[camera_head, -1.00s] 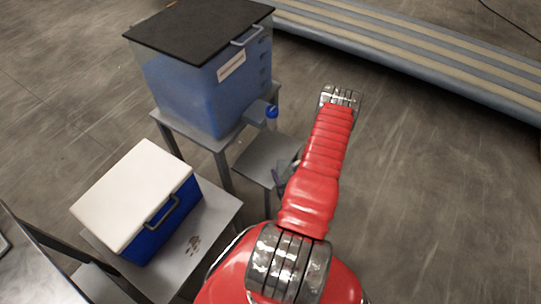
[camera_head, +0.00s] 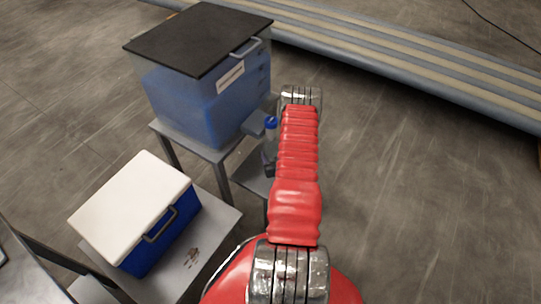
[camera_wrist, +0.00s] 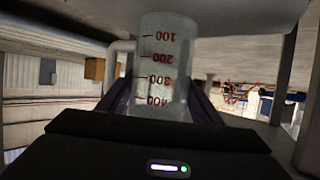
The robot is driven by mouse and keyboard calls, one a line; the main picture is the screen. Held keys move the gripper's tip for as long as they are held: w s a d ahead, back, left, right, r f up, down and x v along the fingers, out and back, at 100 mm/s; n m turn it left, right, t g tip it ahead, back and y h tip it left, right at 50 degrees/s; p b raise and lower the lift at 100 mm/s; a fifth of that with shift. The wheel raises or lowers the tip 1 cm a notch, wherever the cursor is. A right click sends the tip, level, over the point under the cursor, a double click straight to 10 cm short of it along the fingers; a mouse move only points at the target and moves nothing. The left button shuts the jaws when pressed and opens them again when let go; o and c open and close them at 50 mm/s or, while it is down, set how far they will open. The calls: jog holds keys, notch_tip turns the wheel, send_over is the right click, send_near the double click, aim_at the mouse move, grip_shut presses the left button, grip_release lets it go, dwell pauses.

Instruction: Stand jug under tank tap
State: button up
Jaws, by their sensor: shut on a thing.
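The tank (camera_head: 205,95) holds blue liquid under a dark lid and stands on a grey stand in the head view. Its tap (camera_head: 258,126), with a blue top, sticks out at the lower right. The clear jug (camera_wrist: 163,60) with red graduation marks fills the middle of the wrist view; its marks read upside down and a handle shows at its left. My gripper (camera_wrist: 163,100) is shut on the jug, a dark finger on each side. In the head view my red arm hides most of the gripper and jug, beside the low shelf below the tap.
The low grey shelf (camera_head: 251,184) is partly covered by my arm. A blue cool box (camera_head: 165,235) with a white lid stands on a grey table at the lower left. Pale striped rails (camera_head: 420,75) run along the back. The floor at right is clear.

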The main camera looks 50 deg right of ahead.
aim_at(270, 154)
jog(key=shift+w+d, duration=0.25)
jog(key=shift+w, duration=0.1)
jog(key=shift+w+d, duration=0.15)
jog(key=shift+w, duration=0.05)
jog(key=shift+w+d+f, duration=0.1)
jog(key=shift+w+f, duration=0.05)
jog(key=shift+f, duration=0.75)
jog(key=shift+w+d+f, duration=0.1)
jog(key=shift+w+f, duration=0.05)
jog(key=shift+f, duration=0.7)
jog(key=o, duration=1.1)
jog(key=shift+f, duration=0.1)
